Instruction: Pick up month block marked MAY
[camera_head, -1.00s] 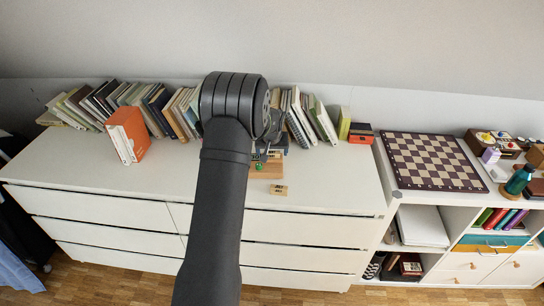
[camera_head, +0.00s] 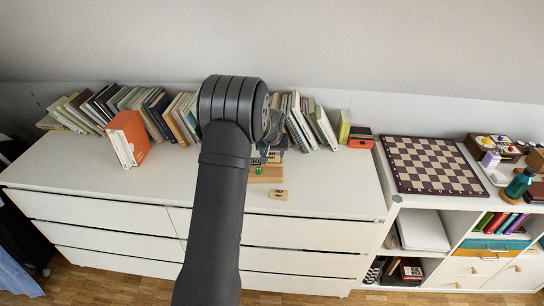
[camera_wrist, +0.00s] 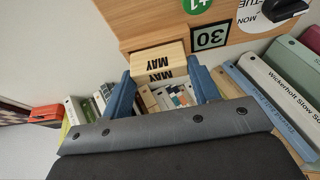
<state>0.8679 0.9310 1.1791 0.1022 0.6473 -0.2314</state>
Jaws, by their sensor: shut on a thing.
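The wooden MAY block (camera_wrist: 160,62) sits between the two blue fingers of my gripper (camera_wrist: 160,72) in the wrist view, with a finger against each side. In the head view the stand (camera_head: 266,174) is on the white dresser, and my arm hides most of the gripper.
Another small wooden block (camera_head: 278,194) lies in front of the stand, its marking too small to read. Leaning books (camera_head: 310,122) line the wall behind. An orange box file (camera_head: 128,138) stands at left. A chessboard (camera_head: 432,164) lies on the right cabinet.

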